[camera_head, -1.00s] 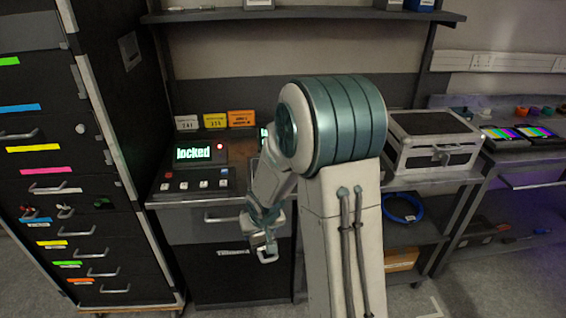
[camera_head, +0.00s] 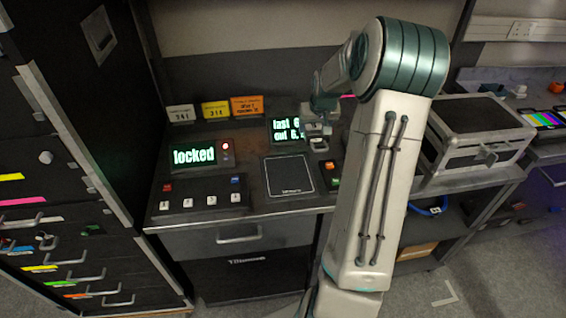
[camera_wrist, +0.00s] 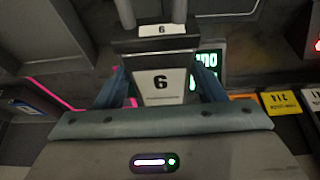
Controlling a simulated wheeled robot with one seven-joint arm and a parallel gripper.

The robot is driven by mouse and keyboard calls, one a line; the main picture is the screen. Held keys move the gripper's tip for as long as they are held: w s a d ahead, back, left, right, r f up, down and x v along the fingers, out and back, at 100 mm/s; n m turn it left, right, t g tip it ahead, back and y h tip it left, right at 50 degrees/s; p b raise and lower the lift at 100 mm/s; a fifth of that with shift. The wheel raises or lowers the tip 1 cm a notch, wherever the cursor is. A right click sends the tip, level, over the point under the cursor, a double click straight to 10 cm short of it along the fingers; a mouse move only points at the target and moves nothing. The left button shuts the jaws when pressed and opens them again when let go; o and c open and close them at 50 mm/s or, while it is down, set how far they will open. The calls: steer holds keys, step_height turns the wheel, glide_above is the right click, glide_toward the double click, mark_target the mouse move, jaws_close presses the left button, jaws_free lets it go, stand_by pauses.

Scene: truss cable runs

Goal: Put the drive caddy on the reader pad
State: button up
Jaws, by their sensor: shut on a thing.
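The reader pad (camera_head: 288,178) is a dark flat plate with a thin light outline on the bench top, in the head view. It looks bare. My gripper (camera_head: 318,130) is above the bench, behind and to the right of the pad, partly in front of the right display. In the wrist view my gripper (camera_wrist: 160,92) has its teal fingers on both sides of the drive caddy (camera_wrist: 162,84), a dark block with white "6" labels and a grey handle. The caddy is small and hard to make out in the head view.
A display reading "locked" (camera_head: 194,156) with a red light stands left of the pad, above a button panel (camera_head: 203,197). A small block with coloured buttons (camera_head: 331,175) sits right of the pad. Coloured cards (camera_head: 215,110) stand behind. A silver case (camera_head: 480,135) is at right.

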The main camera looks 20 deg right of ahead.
steer(key=s+a+f, duration=0.1)
steer(key=a+f, duration=0.1)
steer(key=a, duration=0.1)
steer(key=a+f, duration=0.2)
steer(key=a, duration=0.2)
steer(key=s+a+f, duration=0.1)
steer(key=a+f, duration=0.1)
steer(key=a, duration=0.1)
steer(key=shift+s+a+f+p, duration=0.1)
steer(key=shift+s+a+p, duration=0.05)
steer(key=shift+s+p, duration=0.25)
steer(key=shift+f+p, duration=0.3)
steer(key=shift+f, duration=1.75)
steer(key=shift+f, duration=0.2)
steer(key=o, duration=1.2)
steer(key=shift+r, duration=0.15)
